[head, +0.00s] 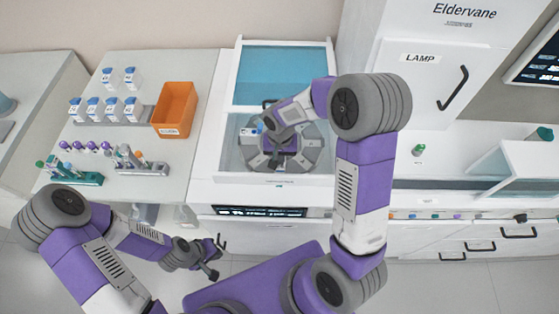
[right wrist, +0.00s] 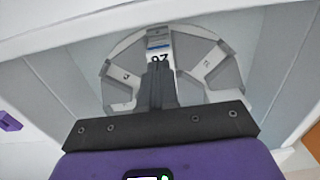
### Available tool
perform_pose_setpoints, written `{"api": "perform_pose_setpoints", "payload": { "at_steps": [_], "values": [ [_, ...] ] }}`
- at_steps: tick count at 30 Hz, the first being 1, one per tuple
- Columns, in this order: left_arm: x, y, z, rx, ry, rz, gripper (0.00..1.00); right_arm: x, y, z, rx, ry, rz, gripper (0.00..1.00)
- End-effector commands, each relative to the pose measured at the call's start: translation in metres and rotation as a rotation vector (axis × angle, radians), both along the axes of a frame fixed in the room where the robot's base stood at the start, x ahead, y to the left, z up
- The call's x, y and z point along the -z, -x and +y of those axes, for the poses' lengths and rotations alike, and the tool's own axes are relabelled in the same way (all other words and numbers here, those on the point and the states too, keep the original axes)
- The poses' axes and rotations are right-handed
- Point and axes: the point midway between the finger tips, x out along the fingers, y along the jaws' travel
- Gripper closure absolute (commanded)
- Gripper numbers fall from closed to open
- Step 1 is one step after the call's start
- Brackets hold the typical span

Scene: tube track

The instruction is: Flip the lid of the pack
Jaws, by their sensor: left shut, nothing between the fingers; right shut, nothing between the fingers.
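A small white pack with a blue strip and a dark number sits in a grey slotted carousel (head: 313,150); in the right wrist view the pack (right wrist: 158,43) is just beyond my fingertips. It shows in the head view (head: 249,132) at the carousel's left. My right gripper (right wrist: 157,68) is shut and empty, with its fingers pointing at the pack's near face; I cannot tell whether they touch. In the head view my arm hides part of the carousel. My left gripper (head: 212,273) is shut and empty, low in front of the counter.
The carousel lies inside a white machine with a raised blue-tinted cover (head: 285,75). Its walls stand close around my right gripper. On the left counter are an orange bin (head: 175,108), several white blue-topped packs (head: 108,108) and tube racks (head: 80,178).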

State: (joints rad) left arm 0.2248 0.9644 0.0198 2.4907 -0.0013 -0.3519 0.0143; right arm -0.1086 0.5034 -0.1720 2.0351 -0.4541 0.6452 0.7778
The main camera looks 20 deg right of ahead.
Motion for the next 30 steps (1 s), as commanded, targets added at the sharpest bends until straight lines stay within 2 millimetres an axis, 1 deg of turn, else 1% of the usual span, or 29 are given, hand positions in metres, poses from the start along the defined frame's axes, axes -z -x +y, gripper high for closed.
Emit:
{"api": "perform_pose_setpoints", "payload": {
  "at_steps": [1,18,30],
  "values": [
    [-0.004,0.000,0.000,0.000,0.000,0.000,1.00,-0.005,0.000,0.000,0.000,0.000,-0.001,1.00],
    [-0.027,0.000,0.000,0.000,0.000,0.000,1.00,-0.038,0.000,0.000,0.001,0.000,-0.001,1.00],
    [-0.027,0.000,0.000,0.000,0.000,0.000,1.00,-0.038,-0.001,-0.001,0.001,0.000,-0.001,1.00]
  ]
}}
